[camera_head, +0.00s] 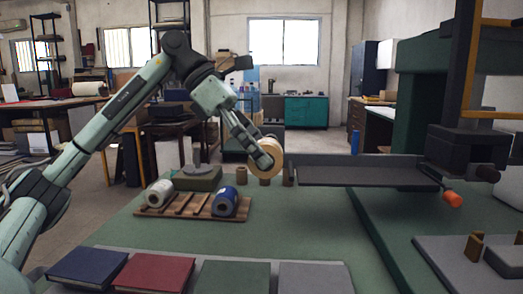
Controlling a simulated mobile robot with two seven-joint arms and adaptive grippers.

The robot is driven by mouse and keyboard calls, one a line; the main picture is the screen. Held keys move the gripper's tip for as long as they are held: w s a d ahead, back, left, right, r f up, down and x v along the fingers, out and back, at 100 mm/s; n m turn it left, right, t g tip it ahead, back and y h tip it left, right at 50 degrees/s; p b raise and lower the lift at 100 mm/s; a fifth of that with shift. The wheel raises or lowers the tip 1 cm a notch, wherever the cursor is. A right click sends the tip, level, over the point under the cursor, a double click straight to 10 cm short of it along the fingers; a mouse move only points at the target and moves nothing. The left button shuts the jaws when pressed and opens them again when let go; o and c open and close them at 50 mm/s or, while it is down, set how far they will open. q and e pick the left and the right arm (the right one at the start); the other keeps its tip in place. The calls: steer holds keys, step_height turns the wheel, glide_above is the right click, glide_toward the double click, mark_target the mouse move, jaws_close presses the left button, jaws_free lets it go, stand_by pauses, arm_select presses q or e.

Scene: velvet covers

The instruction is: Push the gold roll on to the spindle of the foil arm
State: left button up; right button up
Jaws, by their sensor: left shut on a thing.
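My left gripper (264,160) is shut on the gold roll (272,153), a pale gold disc-like roll held above the green table. The roll is at the left end of a long dark arm (350,160) that reaches left from the press on the right; I take this to be the foil arm. The roll looks close to the arm's end, but I cannot tell whether they touch. The spindle cannot be made out; the roll and gripper may hide it. My right gripper is not in view.
A wooden rack (185,206) holds a whitish roll (160,192) and a blue roll (225,201). Blue, red, green and grey covers (153,273) lie along the front. The green press (420,115) with an orange-knobbed handle (453,199) stands right. The green table (300,225) is clear mid-front.

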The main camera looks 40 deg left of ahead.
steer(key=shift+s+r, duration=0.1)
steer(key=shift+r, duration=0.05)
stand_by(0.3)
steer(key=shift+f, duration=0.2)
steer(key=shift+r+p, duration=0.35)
steer(key=shift+p, duration=0.05)
stand_by(1.1)
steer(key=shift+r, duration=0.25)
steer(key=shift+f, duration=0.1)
stand_by(0.6)
